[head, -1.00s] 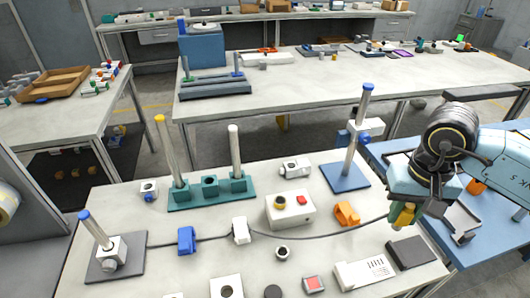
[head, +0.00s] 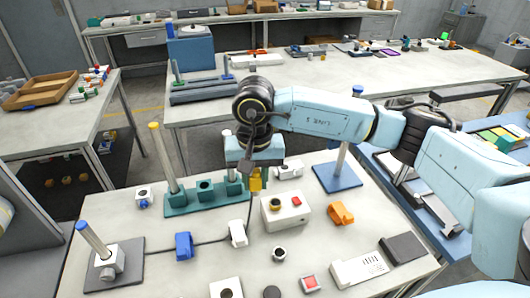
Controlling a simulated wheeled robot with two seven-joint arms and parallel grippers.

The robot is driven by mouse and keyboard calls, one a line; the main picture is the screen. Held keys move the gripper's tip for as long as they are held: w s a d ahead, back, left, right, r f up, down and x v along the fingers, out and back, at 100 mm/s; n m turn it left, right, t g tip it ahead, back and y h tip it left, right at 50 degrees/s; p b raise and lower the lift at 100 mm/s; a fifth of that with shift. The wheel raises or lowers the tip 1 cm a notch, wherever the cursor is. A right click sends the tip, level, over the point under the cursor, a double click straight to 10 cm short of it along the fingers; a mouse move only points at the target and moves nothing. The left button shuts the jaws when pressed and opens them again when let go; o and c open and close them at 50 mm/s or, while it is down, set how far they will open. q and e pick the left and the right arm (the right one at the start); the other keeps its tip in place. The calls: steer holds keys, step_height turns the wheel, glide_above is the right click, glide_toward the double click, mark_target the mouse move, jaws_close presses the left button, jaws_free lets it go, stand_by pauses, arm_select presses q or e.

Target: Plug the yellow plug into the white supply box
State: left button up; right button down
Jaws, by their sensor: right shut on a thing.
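The yellow plug (head: 256,183) is in my right gripper (head: 254,176), which points down and is shut on it. A dark cable runs from the plug down to the white clip (head: 237,234) and on to the blue clip (head: 184,246). The white box (head: 286,212), with a round dark socket (head: 275,204) and a red button (head: 296,201) on top, stands just right of and nearer than the plug in the picture. The plug appears raised and apart from the box. My left gripper is out of view.
The teal base with posts (head: 205,192) is close behind and left of my gripper. An orange part (head: 341,213) stands right of the box; a blue-based post (head: 338,178) is behind it. A white slotted block (head: 358,268) lies at front right.

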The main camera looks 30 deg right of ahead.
steer(key=w+d+m+p, duration=0.2)
steer(key=d+m+p, duration=0.2)
steer(key=m, duration=1)
steer(key=w+d+m+p, duration=0.2)
steer(key=d+m+p, duration=0.25)
steer(key=m, duration=0.95)
steer(key=shift+a+f+b, duration=0.2)
steer(key=shift+f+b, duration=3.3)
steer(key=shift+f, duration=1.5)
steer(key=shift+f, duration=0.15)
steer(key=shift+f+b, duration=1.6)
steer(key=shift+f, duration=0.25)
steer(key=c, duration=1.1)
jaws_free()
steer(key=shift+r, duration=0.1)
step_height(320, 180, up, 13)
steer(key=shift+r, duration=0.2)
